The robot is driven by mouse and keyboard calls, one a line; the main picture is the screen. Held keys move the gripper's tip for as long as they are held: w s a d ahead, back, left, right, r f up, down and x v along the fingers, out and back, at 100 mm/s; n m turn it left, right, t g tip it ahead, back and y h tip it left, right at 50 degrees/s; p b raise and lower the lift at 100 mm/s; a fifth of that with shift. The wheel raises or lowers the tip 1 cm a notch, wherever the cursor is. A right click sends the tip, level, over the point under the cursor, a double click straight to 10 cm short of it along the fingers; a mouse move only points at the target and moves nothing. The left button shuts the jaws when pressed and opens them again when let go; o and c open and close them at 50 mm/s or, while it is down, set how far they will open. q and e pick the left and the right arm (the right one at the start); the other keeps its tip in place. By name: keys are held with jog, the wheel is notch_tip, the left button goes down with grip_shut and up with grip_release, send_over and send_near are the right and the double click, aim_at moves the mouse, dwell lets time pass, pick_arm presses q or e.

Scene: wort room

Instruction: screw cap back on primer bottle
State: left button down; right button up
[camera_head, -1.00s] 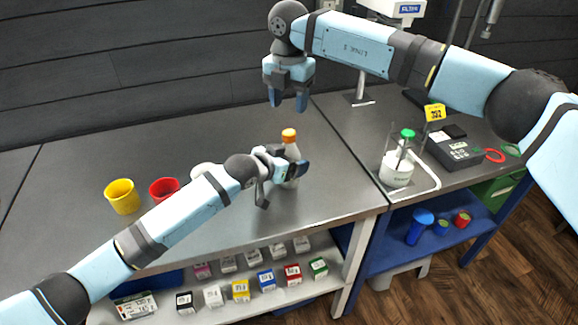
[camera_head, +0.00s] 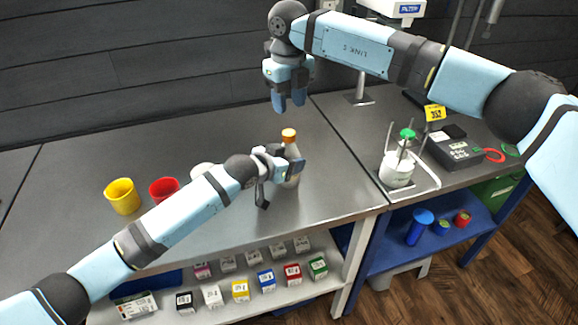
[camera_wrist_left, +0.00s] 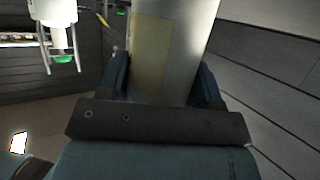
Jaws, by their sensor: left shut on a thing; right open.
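The primer bottle (camera_head: 292,152) is a pale bottle standing upright on the left bench. An orange cap (camera_head: 289,135) sits at its top; I cannot tell how tightly. My left gripper (camera_head: 285,168) is shut on the bottle's body from the left and hides part of it. In the left wrist view the bottle (camera_wrist_left: 170,45) fills the space between the two fingers, with a yellowish label patch on it; its cap is out of that view. My right gripper (camera_head: 289,104) is open and empty, pointing down above the bottle, apart from the cap.
A yellow cup (camera_head: 122,196) and a red cup (camera_head: 164,190) stand on the bench at left. A white container with a green top (camera_head: 397,170) stands on the right bench, near a dark device (camera_head: 455,150). Small boxes fill the lower shelf. The bench behind the bottle is clear.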

aim_at(289, 132)
jog(key=n, duration=1)
jog(key=shift+f, duration=4.05)
